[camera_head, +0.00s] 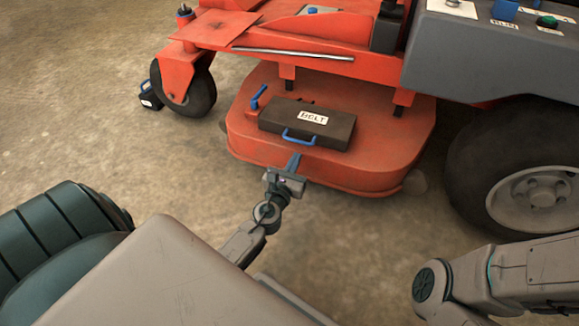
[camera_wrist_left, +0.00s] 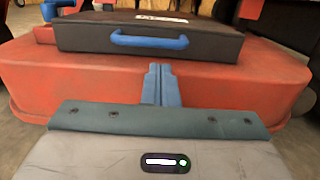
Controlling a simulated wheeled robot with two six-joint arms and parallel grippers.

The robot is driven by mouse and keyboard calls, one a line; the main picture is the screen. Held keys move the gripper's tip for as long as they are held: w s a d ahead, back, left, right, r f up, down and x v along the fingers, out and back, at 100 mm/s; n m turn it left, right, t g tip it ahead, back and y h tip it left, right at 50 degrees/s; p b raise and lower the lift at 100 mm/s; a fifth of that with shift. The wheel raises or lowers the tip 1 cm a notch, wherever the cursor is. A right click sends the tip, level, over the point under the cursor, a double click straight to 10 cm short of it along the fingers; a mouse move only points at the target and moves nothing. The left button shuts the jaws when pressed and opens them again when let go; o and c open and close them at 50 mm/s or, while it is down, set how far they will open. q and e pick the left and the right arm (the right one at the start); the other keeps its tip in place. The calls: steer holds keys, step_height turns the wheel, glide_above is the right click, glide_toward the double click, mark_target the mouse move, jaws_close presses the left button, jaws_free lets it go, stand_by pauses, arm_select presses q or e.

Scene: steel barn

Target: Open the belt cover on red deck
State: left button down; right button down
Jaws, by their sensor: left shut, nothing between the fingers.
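The belt cover (camera_head: 326,130) is a dark flat box lid with a white BELT label and a blue handle (camera_head: 299,138) on its front edge. It lies closed on the red deck (camera_head: 385,165) of the mower. My left gripper (camera_head: 294,160) is shut and empty, just in front of the deck and a little below the handle. In the left wrist view the blue fingers (camera_wrist_left: 161,84) are together below the handle (camera_wrist_left: 149,42), apart from it as far as I can tell. My right gripper is out of view; only part of the right arm shows.
A blue lever (camera_head: 260,97) stands on the deck left of the cover. The mower's red frame (camera_head: 300,35) overhangs behind. A front caster wheel (camera_head: 188,88) and a large rear wheel (camera_head: 525,180) flank the deck. Bare floor lies to the left.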

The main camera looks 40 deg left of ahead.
arm_select(q)
steer(key=shift+x, duration=1.4)
steer(key=shift+r+g+p, duration=0.3)
steer(key=shift+r+p, duration=0.05)
steer(key=shift+p, duration=0.9)
steer(key=shift+r+p, duration=0.35)
steer(key=shift+p, duration=0.75)
